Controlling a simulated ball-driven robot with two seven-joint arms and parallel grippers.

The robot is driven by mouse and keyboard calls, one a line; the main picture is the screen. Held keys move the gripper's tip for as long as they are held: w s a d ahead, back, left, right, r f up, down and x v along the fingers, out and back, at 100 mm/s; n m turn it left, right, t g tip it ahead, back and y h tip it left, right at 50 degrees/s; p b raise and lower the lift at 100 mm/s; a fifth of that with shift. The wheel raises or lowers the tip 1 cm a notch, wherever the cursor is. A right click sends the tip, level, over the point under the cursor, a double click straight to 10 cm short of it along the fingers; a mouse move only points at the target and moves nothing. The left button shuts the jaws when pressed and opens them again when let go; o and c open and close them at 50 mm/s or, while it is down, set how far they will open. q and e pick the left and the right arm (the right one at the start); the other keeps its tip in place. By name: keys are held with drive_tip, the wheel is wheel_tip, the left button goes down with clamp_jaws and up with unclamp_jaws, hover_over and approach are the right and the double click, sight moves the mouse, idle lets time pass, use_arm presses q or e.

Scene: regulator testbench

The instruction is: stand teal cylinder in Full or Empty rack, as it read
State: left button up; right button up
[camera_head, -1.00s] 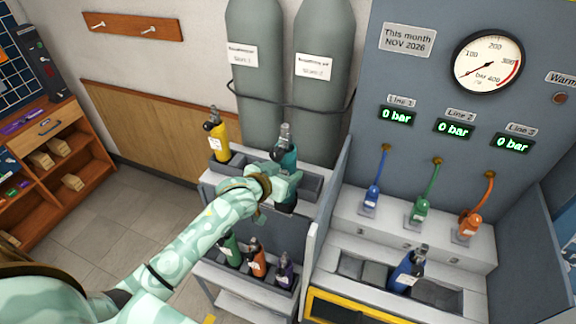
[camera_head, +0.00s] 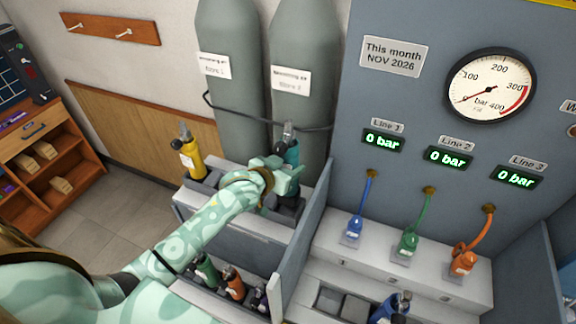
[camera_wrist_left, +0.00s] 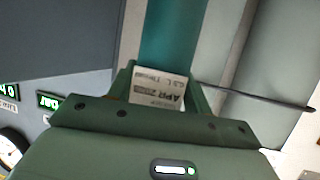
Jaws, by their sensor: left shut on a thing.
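My left gripper (camera_head: 284,178) is shut on the teal cylinder (camera_head: 291,154), which is upright at the right end of the upper rack (camera_head: 245,215). The gripper hides its middle, and I cannot tell whether its base rests in the rack. In the left wrist view the teal body (camera_wrist_left: 175,38) rises between the fingers (camera_wrist_left: 160,88), with a white label reading APR and a partly legible year. A yellow cylinder (camera_head: 192,160) stands at the left of the same rack. My right gripper is not in view.
A lower rack holds green (camera_head: 207,270), orange (camera_head: 232,283) and purple cylinders. A grey side panel (camera_head: 302,245) divides the racks from the bench. A blue cylinder (camera_head: 388,308) stands in the bench tray. The gauge (camera_head: 490,85) reads near zero; all line displays show 0 bar.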

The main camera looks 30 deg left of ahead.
use_arm(q)
drive_tip(key=shift+s+f+b, duration=0.2)
drive_tip(key=shift+s+b, duration=0.05)
drive_tip(key=shift+b, duration=0.2)
drive_tip(key=shift+w+f+b, duration=0.1)
drive_tip(key=shift+f+b, duration=0.25)
drive_tip(key=shift+b, duration=0.05)
drive_tip(key=shift+w+f+b, duration=0.1)
drive_tip(key=shift+f+b, duration=0.55)
drive_tip(key=shift+f, duration=0.4)
drive_tip(key=shift+f+b, duration=0.4)
drive_tip(key=shift+f, duration=0.3)
drive_tip(key=shift+f+b, duration=0.35)
drive_tip(key=shift+f, duration=0.4)
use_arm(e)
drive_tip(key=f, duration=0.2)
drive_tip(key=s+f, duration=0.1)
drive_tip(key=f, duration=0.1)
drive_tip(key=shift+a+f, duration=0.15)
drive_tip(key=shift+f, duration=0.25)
use_arm(q)
drive_tip(key=shift+f, duration=0.15)
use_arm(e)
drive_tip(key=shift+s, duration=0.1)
use_arm(q)
drive_tip(key=shift+f+b, duration=0.3)
drive_tip(key=shift+f, duration=0.2)
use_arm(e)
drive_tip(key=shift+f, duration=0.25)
